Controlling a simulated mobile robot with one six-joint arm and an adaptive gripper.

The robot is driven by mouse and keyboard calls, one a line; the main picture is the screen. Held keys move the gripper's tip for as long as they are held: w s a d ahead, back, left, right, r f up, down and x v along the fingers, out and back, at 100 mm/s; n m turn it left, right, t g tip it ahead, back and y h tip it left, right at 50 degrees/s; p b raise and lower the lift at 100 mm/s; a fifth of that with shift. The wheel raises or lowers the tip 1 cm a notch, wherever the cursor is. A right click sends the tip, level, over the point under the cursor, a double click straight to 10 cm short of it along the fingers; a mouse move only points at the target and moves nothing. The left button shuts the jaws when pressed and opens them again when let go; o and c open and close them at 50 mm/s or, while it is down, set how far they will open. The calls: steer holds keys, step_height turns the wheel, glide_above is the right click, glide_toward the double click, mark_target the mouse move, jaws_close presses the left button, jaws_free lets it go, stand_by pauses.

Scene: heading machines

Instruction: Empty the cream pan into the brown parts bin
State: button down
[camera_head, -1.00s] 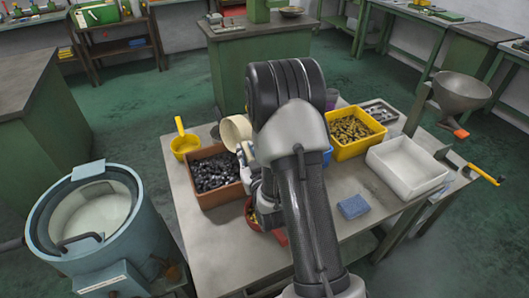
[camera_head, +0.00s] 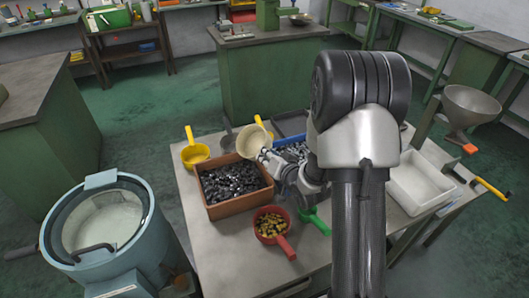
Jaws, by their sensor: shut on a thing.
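The cream pan (camera_head: 251,142) is tilted at the far right corner of the brown parts bin (camera_head: 240,208), which holds many dark parts. My gripper (camera_head: 268,158) is shut on the cream pan, just right of the bin's far right corner. The pan's inside and any contents are too small to make out. I cannot tell whether the pan touches the bin's rim.
A yellow pan (camera_head: 195,152) stands left of the bin; a red pan (camera_head: 282,240) with brass-coloured parts stands in front. A blue bin (camera_head: 293,150), a green pan handle (camera_head: 317,222) and a white tray (camera_head: 421,182) lie to the right. My arm hides part of the table.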

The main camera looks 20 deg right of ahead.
steer(key=m+y+p, duration=0.1)
steer(key=p, duration=0.2)
steer(key=d+r+m+g+y+p, duration=0.1)
steer(key=p, duration=0.2)
steer(key=d+m+y+p, duration=0.1)
steer(key=m+p, duration=0.1)
steer(key=p, duration=0.2)
steer(key=shift+w+r, duration=0.15)
steer(key=shift+w, duration=0.1)
steer(key=shift+a, duration=0.1)
